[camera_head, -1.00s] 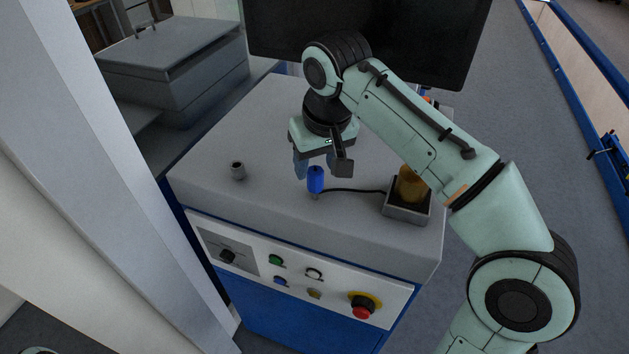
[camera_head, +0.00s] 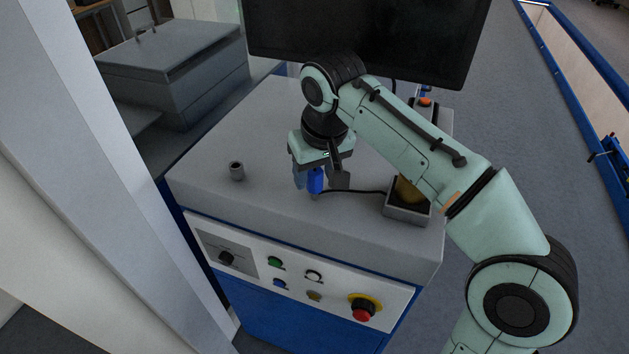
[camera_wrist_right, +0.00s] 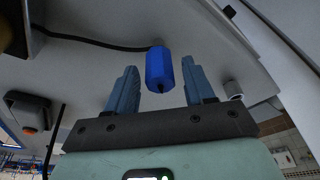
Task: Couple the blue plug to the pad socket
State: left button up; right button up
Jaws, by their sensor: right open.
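The blue plug (camera_head: 315,181) stands upright on the grey cabinet top, with a black cable running right from it. In the right wrist view the blue plug (camera_wrist_right: 160,69) lies between the two blue fingers, with a gap visible on each side. My right gripper (camera_head: 318,182) is open and lowered around the plug. It also shows in the right wrist view (camera_wrist_right: 163,85). The pad socket, seemingly the small grey hollow cylinder (camera_head: 237,171), stands on the cabinet top to the left of the plug. It also shows in the right wrist view (camera_wrist_right: 232,90). My left gripper is not seen.
A square grey box (camera_head: 405,212) with a yellow-brown cylinder stands at the right of the top, partly behind my arm. A dark monitor (camera_head: 420,40) is behind. The front panel (camera_head: 300,272) carries buttons and a red stop knob. The top's left part is mostly clear.

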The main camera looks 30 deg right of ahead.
aim_at(316, 172)
grip_shut()
jog(key=shift+w+p+v, duration=0.2)
jog(key=shift+p+v, duration=0.3)
jog(key=shift+v, duration=0.35)
jog(key=shift+w+r+p, duration=0.1)
jog(key=shift+r+p, duration=0.2)
jog(key=shift+r, duration=0.4)
jog(key=shift+w+r, duration=0.1)
jog(key=shift+r, duration=0.4)
jog(key=shift+s+r, duration=0.35)
jog(key=shift+r, duration=0.2)
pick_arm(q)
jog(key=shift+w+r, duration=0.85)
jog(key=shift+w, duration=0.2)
pick_arm(e)
jog(key=shift+w, duration=0.1)
jog(key=shift+w, duration=0.1)
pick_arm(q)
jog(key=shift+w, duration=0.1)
